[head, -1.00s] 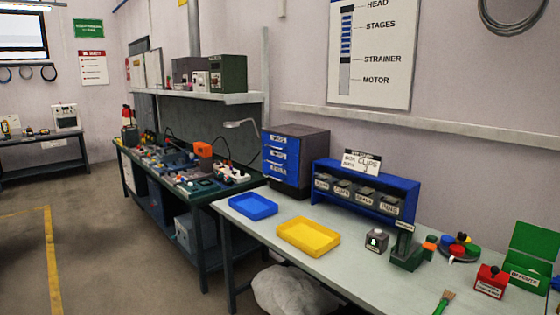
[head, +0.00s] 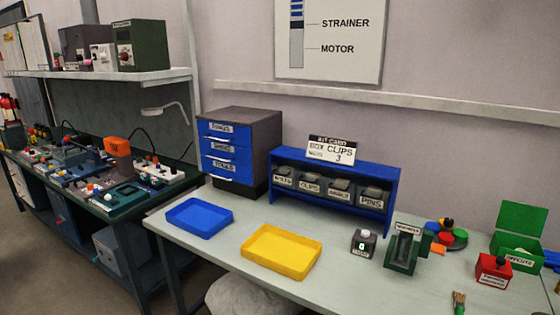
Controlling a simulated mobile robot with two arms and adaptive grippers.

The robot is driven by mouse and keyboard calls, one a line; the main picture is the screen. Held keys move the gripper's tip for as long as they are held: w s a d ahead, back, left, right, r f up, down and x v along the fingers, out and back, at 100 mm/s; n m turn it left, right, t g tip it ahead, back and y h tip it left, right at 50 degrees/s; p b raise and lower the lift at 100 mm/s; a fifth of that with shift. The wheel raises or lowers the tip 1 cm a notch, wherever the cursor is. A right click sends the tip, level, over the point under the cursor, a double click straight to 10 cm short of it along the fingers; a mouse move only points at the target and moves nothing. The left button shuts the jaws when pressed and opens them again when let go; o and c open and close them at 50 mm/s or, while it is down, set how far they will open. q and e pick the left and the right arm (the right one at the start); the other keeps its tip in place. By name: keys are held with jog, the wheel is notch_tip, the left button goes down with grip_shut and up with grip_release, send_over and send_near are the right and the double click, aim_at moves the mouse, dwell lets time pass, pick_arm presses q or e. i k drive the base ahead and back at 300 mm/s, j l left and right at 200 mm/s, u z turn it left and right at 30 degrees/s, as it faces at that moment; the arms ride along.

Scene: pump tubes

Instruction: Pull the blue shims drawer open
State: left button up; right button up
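A dark cabinet (head: 262,135) with three blue drawers stands at the back left of the light worktable. Each drawer has a white label and a pale handle. The middle label seems to read SHIMS, though the print is small, so I take this middle drawer (head: 235,153) as the shims drawer. All three drawer fronts look flush with the cabinet, and the middle one appears closed. Neither of my grippers is in the head view.
A blue tray (head: 200,229) lies in front of the cabinet, with a yellow tray (head: 281,270) to its right. A blue rack (head: 383,164) of labelled bins stands right of the cabinet. A cluttered green bench (head: 135,205) stands left. Some table surface between trays and rack is bare.

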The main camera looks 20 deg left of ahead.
aim_at(220, 152)
jog(key=i+j, duration=0.2)
jog(key=j, duration=0.2)
jog(key=i+j, duration=0.15)
jog(key=j, duration=0.2)
jog(key=i+j, duration=0.2)
jog(key=j, duration=0.2)
jog(key=i+j, duration=0.15)
jog(key=j, duration=0.2)
jog(key=i+j, duration=0.2)
jog(key=j, duration=0.2)
jog(key=i+j, duration=0.15)
jog(key=j, duration=0.2)
jog(key=i+j, duration=0.2)
jog(key=j, duration=0.2)
jog(key=i+j, duration=0.15)
jog(key=j, duration=0.2)
jog(key=u, duration=0.05)
